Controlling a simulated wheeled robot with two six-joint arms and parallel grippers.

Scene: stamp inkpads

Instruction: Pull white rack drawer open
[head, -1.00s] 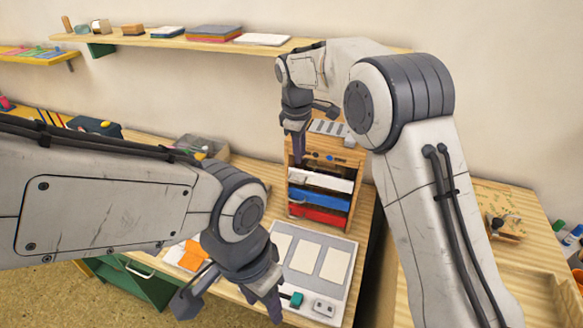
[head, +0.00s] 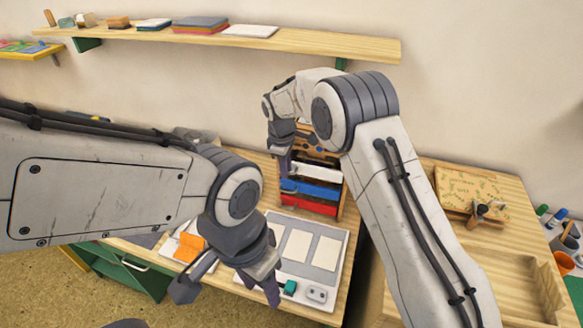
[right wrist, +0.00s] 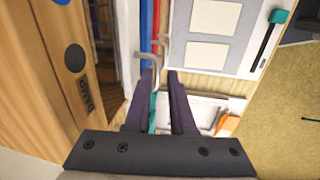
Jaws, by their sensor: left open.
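The wooden rack stands on the table with a white drawer (head: 320,174) above a blue drawer (head: 318,190) and a red drawer (head: 310,206). My right gripper (head: 284,172) is at the rack's front left, by the white drawer, and hides part of it. In the right wrist view my right gripper (right wrist: 160,82) has its fingers apart, with a curved metal handle (right wrist: 149,60) at the fingertips. I cannot tell whether the fingers touch it. My left gripper (head: 258,292) is open and empty, low over the near edge of the table.
A grey board with pale cards (head: 328,253) lies in front of the rack, with a teal-handled stamp (head: 290,287) at its near edge. An orange item (head: 188,247) lies to its left. A wall shelf (head: 320,45) runs behind. A wooden tray (head: 500,275) is at right.

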